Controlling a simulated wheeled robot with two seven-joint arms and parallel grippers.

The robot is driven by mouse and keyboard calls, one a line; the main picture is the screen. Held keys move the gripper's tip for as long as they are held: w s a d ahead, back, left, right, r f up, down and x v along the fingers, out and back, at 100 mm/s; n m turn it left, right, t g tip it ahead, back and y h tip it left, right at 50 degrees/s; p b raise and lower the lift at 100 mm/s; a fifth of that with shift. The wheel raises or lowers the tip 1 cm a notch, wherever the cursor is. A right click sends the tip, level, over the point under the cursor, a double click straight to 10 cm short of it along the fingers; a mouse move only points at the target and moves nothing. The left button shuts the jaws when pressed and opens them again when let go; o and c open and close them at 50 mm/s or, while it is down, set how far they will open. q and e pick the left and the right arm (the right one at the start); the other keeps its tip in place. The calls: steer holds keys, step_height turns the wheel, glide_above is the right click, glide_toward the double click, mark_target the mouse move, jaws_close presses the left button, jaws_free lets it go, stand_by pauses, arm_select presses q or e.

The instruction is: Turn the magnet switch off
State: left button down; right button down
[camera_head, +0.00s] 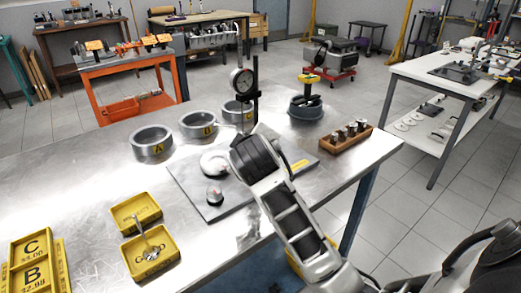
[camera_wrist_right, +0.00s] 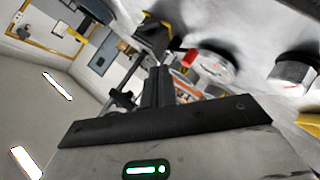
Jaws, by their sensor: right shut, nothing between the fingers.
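A dial gauge (camera_head: 241,80) is mounted on a black upright post (camera_head: 256,80) above the grey plate (camera_head: 212,207) on the metal bench. The foot of the post, where a magnet base could be, is hidden behind my right gripper and wrist (camera_head: 255,150) in the head view. In the right wrist view, my right gripper's fingers (camera_wrist_right: 158,86) are shut and empty. A small red part (camera_wrist_right: 190,57) lies just beyond them; I cannot tell if it is the magnet switch or whether the fingers touch anything. My left gripper is not in view.
Grey rings (camera_head: 152,143) stand behind the plate. Two round parts (camera_head: 214,193) sit on it. A wooden block with metal pieces (camera_head: 346,137) is at right; yellow bins (camera_head: 150,252) are at front left.

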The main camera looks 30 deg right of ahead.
steer(key=x, duration=0.6)
steer(key=shift+d+f, duration=1.15)
steer(key=shift+f, duration=0.05)
steer(key=shift+d+f, duration=0.2)
